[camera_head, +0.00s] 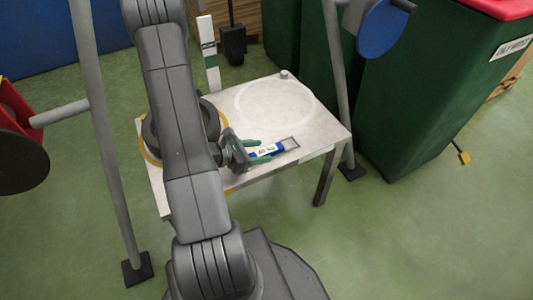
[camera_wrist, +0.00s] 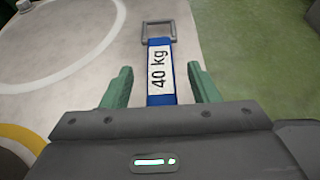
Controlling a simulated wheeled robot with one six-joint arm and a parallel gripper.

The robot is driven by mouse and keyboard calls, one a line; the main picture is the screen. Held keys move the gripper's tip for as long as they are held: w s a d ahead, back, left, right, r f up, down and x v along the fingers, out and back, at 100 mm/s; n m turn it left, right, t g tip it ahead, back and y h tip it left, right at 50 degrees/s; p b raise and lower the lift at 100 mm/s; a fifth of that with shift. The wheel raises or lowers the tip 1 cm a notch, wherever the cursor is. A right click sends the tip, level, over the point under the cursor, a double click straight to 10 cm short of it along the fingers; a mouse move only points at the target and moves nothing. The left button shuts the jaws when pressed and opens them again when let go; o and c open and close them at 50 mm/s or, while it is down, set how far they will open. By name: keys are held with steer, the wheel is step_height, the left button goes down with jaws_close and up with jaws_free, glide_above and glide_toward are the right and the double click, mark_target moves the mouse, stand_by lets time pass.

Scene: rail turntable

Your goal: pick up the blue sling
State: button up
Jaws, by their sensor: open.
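The blue sling (camera_wrist: 160,52) lies flat on the light table in the wrist view. It has a white label reading "40 kg" and a grey rectangular buckle (camera_wrist: 159,25) at its far end. My gripper (camera_wrist: 160,82) is open, with one green finger on each side of the sling and a gap to both edges. The sling's near end is hidden behind my gripper body. In the head view the sling (camera_head: 264,151) lies near the table's front right part, and my gripper (camera_head: 254,149) is right over its left end.
The table (camera_head: 318,127) bears a white ring marking (camera_head: 244,108) and a dark round object (camera_head: 152,140) partly behind my arm. Grey posts (camera_head: 107,150) stand left and right of the table. A green bin (camera_head: 430,90) stands at the right.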

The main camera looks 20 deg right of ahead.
mark_target(266, 150)
steer(key=shift+b+x, duration=0.3)
steer(key=shift+x, duration=1.35)
steer(key=shift+a, duration=0.1)
jaws_close()
step_height(266, 150, up, 10)
steer(key=p, duration=0.3)
steer(key=shift+p, duration=0.3)
